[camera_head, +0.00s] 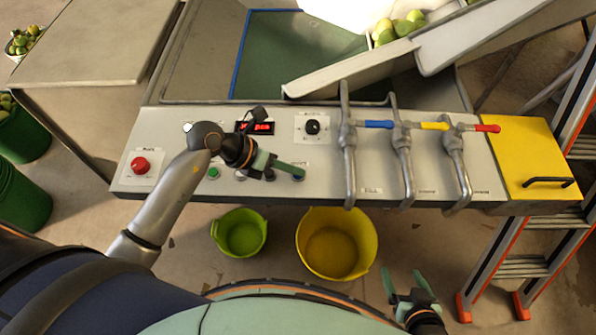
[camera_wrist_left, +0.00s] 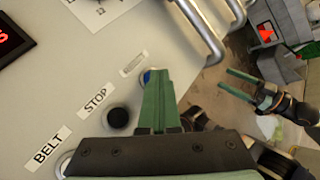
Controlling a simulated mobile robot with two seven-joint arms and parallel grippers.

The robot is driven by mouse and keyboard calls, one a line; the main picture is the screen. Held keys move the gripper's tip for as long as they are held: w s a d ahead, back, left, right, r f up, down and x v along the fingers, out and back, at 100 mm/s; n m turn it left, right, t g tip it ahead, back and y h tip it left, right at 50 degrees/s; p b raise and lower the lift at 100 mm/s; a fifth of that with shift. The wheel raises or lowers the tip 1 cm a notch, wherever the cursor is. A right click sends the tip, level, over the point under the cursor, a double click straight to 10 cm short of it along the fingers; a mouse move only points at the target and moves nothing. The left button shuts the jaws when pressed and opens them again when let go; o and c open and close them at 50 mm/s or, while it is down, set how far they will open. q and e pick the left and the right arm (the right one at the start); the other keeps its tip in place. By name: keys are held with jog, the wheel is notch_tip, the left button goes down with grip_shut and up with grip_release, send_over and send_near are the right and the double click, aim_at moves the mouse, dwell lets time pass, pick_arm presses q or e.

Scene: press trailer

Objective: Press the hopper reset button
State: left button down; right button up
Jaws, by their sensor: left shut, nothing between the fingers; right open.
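The control panel (camera_head: 330,185) carries a row of small buttons along its front edge, with a green button (camera_head: 213,173) at the left of the row. In the left wrist view, a black button (camera_wrist_left: 118,117) lies by the STOP label. A blue button (camera_wrist_left: 147,76) beside a third label, too small to read, is partly hidden behind my fingers. My left gripper (camera_head: 301,173) is shut and empty, its fingertips over that blue button; I cannot tell if they touch. My right gripper (camera_head: 408,283) is open and empty, below the panel's front edge.
A red mushroom button (camera_head: 140,165), a red-lit display (camera_head: 262,128) and a black knob (camera_head: 312,127) sit on the panel. Pipes with blue, yellow and red valve handles (camera_head: 435,126) rise at the right. Green (camera_head: 225,238) and yellow (camera_head: 363,262) buckets stand below. A ladder (camera_head: 530,268) is at right.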

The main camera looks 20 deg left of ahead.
aim_at(293, 176)
pick_arm(q)
jog(key=shift+r+p, duration=0.75)
jog(key=shift+p, duration=0.05)
notch_tip(293, 176, up, 5)
jog(key=p, duration=0.4)
jog(key=shift+p, duration=0.4)
dwell(0.4)
